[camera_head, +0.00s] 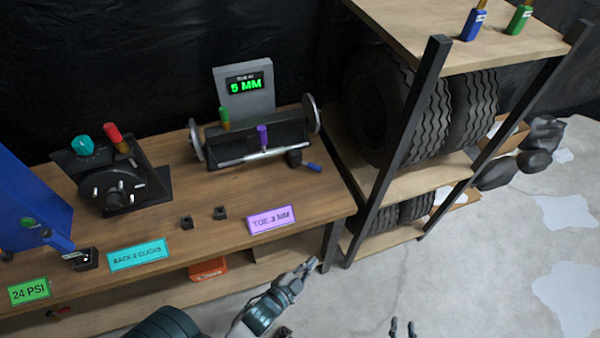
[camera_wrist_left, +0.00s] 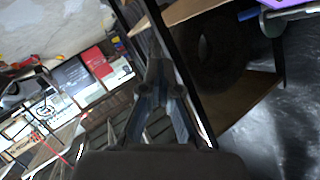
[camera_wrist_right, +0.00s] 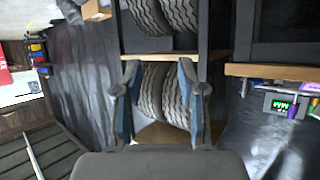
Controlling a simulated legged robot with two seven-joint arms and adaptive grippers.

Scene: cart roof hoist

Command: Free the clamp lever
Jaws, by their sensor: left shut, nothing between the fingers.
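The toe fixture (camera_head: 250,146) stands on the workbench, with a disc at each end, a purple handle (camera_head: 262,137), a green handle (camera_head: 224,118) and a small black block with a blue-handled lever (camera_head: 312,166) at its right front. I cannot tell for certain which of these is the clamp lever. My left gripper (camera_head: 308,265) is shut and empty, in front of the bench's right end and apart from the fixture. Its fingers meet in the left wrist view (camera_wrist_left: 158,68). My right gripper (camera_head: 402,326) is open and empty low over the floor; its spread fingers show in the right wrist view (camera_wrist_right: 158,75).
A display (camera_head: 245,86) reads "5 MM" behind the fixture. A purple label (camera_head: 271,221) reads "TOE 3 MM". A black dial unit (camera_head: 112,185) stands left on the bench. A shelf rack with tyres (camera_head: 400,105) stands to the right, its dark post close to the bench.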

